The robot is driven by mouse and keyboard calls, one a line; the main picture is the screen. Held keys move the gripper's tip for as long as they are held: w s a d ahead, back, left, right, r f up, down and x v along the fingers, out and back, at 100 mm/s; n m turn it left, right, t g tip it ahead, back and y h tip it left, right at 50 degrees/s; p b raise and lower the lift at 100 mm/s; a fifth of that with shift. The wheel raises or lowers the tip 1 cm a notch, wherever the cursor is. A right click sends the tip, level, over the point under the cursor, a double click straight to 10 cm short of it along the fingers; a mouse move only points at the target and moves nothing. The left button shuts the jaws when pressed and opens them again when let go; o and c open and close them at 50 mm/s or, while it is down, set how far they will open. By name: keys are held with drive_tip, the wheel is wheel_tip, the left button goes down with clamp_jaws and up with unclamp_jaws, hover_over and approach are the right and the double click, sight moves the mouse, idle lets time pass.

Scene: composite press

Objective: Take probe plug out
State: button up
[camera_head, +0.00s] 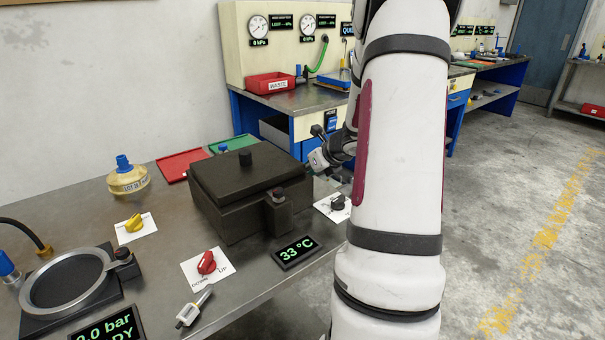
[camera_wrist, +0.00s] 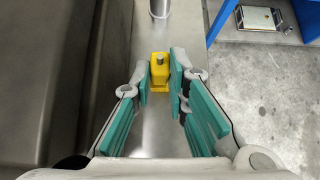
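In the wrist view a yellow block-shaped plug (camera_wrist: 159,73) with a grey pin on its top stands at the side of the dark press. I take it to be the probe plug. My gripper (camera_wrist: 159,76) is open, with teal pads on both sides of the yellow plug and narrow gaps beside it. I cannot tell the exact height of the pads against the plug. In the head view my gripper is mostly hidden behind my arm, at the far right side of the dark press box (camera_head: 240,205). The yellow plug does not show there.
A metal rod (camera_wrist: 160,8) stands beyond the plug. The press wall (camera_wrist: 50,80) lies close on the left. A dial on a white card (camera_head: 337,203), a 33 °C display (camera_head: 297,252) and a red knob (camera_head: 206,263) sit around the press. Floor lies to the right.

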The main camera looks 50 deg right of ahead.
drive_tip(key=shift+r, duration=0.15)
clamp_jaws()
drive_tip(key=shift+r+p, duration=2.25)
drive_tip(key=shift+r, duration=0.1)
